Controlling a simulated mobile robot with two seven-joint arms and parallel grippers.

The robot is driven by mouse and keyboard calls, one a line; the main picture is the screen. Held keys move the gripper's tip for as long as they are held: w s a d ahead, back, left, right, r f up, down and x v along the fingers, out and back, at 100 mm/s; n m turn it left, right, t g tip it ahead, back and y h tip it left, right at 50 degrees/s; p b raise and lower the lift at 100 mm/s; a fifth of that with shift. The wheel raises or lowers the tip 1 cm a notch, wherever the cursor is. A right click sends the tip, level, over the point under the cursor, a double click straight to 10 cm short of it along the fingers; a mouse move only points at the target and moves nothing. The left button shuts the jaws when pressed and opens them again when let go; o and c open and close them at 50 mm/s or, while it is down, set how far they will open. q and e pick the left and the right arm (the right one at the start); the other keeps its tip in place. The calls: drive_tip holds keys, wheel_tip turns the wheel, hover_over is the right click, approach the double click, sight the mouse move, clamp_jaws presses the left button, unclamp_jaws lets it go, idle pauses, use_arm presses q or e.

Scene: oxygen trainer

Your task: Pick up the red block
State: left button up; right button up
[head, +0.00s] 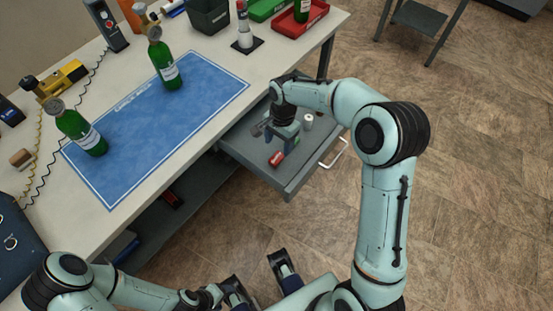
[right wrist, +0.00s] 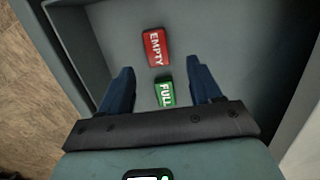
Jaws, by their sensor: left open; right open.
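The red block (right wrist: 155,47), marked EMPTY, lies flat on the floor of the open grey drawer (head: 240,147). It also shows in the head view (head: 277,159). A green block (right wrist: 165,93), marked FULL, lies close to it. My right gripper (head: 281,138) is over the drawer, pointing down, open and empty. In the right wrist view its fingers (right wrist: 160,82) are on either side of the green block, and the red block is beyond the fingertips. My left gripper (head: 236,290) is low at the bottom of the head view, away from the drawer, and partly cut off.
A small pale cylinder (head: 308,121) is in the drawer near its handle (head: 334,154). The drawer walls surround the blocks. The table above holds a blue mat (head: 140,130) with green bottles (head: 166,68), and a red tray (head: 290,24). The floor at right is open.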

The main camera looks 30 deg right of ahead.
sight(277, 158)
drive_tip(key=f, duration=0.3)
drive_tip(key=a+f, duration=0.1)
drive_tip(key=shift+s+f+b, duration=0.4)
drive_tip(key=shift+f, duration=0.5)
drive_tip(key=c, duration=1.1)
